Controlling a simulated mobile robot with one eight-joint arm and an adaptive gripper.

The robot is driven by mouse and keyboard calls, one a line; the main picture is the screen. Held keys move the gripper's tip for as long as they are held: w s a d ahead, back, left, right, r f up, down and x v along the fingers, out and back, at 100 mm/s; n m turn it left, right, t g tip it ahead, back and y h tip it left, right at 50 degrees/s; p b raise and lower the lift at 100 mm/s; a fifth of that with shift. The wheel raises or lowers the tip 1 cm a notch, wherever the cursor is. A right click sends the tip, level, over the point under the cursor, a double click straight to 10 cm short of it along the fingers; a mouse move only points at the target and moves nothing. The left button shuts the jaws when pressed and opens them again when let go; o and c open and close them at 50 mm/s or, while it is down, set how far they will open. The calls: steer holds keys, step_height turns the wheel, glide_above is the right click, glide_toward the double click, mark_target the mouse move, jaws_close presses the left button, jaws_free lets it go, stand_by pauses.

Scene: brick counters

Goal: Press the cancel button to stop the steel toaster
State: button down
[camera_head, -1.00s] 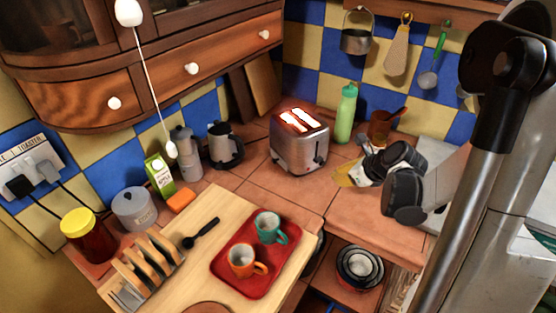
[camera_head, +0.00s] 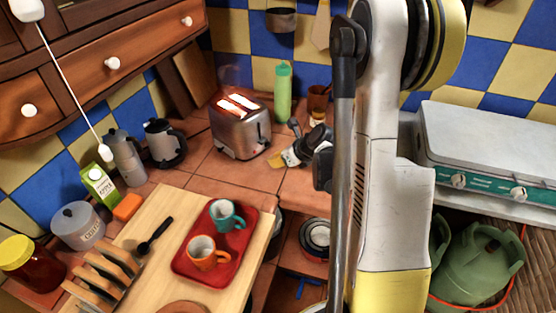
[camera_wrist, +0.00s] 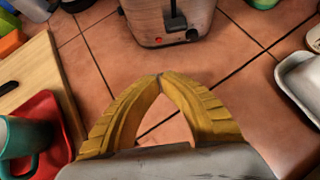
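The steel toaster (camera_head: 240,130) stands on the tiled counter, its top slots glowing with toast in them. In the wrist view the toaster (camera_wrist: 185,14) is at the top, showing a dark lever (camera_wrist: 175,22), a small red button (camera_wrist: 192,35) and a small dark spot beside it. I cannot read which one is cancel. My gripper (camera_head: 275,163) is right of and in front of the toaster. In the wrist view its yellow fingers (camera_wrist: 160,76) meet at the tips, empty, pointing at the toaster front with a gap of bare tile between.
A red tray (camera_head: 186,264) with two mugs lies on a wooden board (camera_head: 160,215) at front left. A green bottle (camera_head: 283,92) stands behind the toaster. A white dish (camera_wrist: 302,82) lies right of my fingers. The tiles before the toaster are clear.

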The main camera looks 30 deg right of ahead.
mark_target(255, 152)
steer(key=b+x, duration=0.1)
steer(key=x, duration=0.3)
steer(key=shift+f, duration=0.15)
steer(key=w, duration=0.1)
steer(key=w+a+b, duration=0.1)
steer(key=w, duration=0.1)
steer(key=shift+w+f, duration=0.2)
steer(key=shift+w+r, duration=0.1)
steer(key=shift+w, duration=0.4)
